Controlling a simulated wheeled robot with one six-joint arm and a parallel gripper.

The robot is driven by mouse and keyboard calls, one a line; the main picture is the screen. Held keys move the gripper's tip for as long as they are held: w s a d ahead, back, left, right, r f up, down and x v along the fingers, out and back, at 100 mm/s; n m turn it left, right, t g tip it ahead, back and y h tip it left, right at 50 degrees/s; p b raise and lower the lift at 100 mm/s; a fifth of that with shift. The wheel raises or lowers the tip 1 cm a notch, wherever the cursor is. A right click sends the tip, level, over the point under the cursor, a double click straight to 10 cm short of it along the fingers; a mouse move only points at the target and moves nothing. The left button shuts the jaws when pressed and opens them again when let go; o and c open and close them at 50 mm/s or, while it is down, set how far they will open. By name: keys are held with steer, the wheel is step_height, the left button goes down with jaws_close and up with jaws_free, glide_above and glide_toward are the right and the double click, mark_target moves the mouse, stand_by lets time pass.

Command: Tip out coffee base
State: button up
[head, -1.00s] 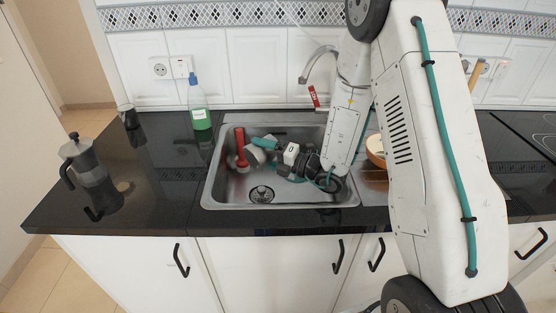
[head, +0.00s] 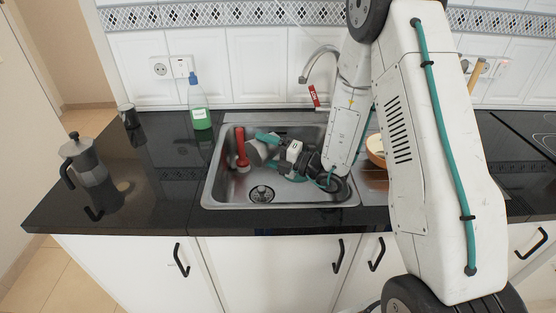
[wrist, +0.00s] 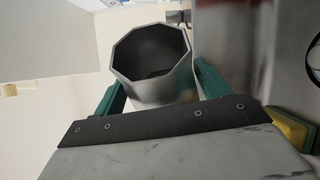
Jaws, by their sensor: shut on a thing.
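The coffee base (head: 256,153) is a grey metal, eight-sided cup. My gripper (head: 270,150) is shut on it, with the teal fingers on either side, and holds it over the left part of the sink (head: 215,190). In the wrist view the base (wrist: 160,92) sits between the fingers of my gripper (wrist: 158,88), its open mouth in view. The inside is dark towards the bottom; I cannot tell whether anything is in it. In the head view the base is tilted.
A red-handled tool (head: 241,145) stands in the sink by the base. A moka pot (head: 86,160) and a dark cup (head: 128,115) are on the left counter. A green soap bottle (head: 200,108) stands behind the sink's left corner. The tap (head: 318,62) is close to my arm.

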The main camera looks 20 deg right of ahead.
steer(key=shift+w+d+r+m+t, duration=0.1)
steer(key=shift+d+r+m+t, duration=0.2)
steer(key=shift+m, duration=0.45)
steer(key=shift+w+d+r+m+t, duration=0.1)
steer(key=shift+r+m+t, duration=0.2)
steer(key=shift+m, duration=0.4)
steer(key=shift+w+d+r+m+t, duration=0.1)
steer(key=shift+d+r+m+t, duration=0.1)
steer(key=shift+m+t, duration=0.4)
stand_by(0.5)
steer(key=shift+w+d+r+m, duration=0.1)
steer(key=shift+d+r+m, duration=0.05)
steer(key=shift+r+m, duration=0.4)
steer(key=shift+d+r+m, duration=0.15)
steer(key=shift+r+m, duration=0.25)
steer(key=shift+m, duration=0.2)
steer(key=shift+w+d+r+m+t+h, duration=0.15)
steer(key=shift+d+m+t+h, duration=0.3)
steer(key=shift+m, duration=0.7)
steer(key=shift+w+d+r+m+t+h, duration=0.25)
steer(key=shift+m+t, duration=0.35)
steer(key=shift+m, duration=0.6)
steer(key=shift+w+d+f+m+t+h, duration=0.1)
steer(key=shift+d+m+t, duration=0.4)
steer(key=shift+m, duration=0.65)
